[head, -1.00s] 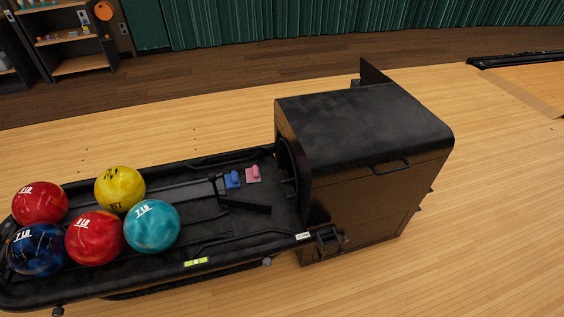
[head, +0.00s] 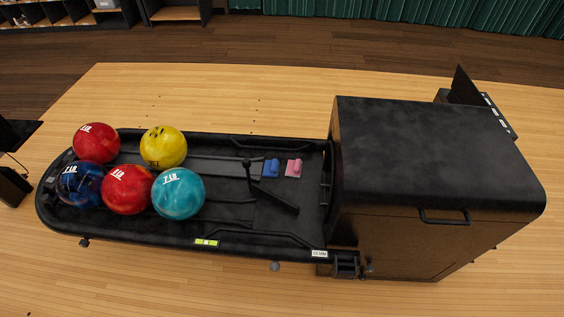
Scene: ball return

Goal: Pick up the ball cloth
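Two small folded-looking items lie side by side on the black ball return tray (head: 225,238), near its hood end. One is a blue item (head: 271,168) and the other a pink item (head: 293,168). They are too small to tell whether either is the ball cloth. No other cloth shows clearly. My gripper is not in view.
Several bowling balls rest at the tray's left end, including a teal ball (head: 178,194) and a yellow ball (head: 163,147). A black bar (head: 274,197) lies in front of the small items. The black hood (head: 430,155) rises at right. Wood floor (head: 230,95) behind is clear.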

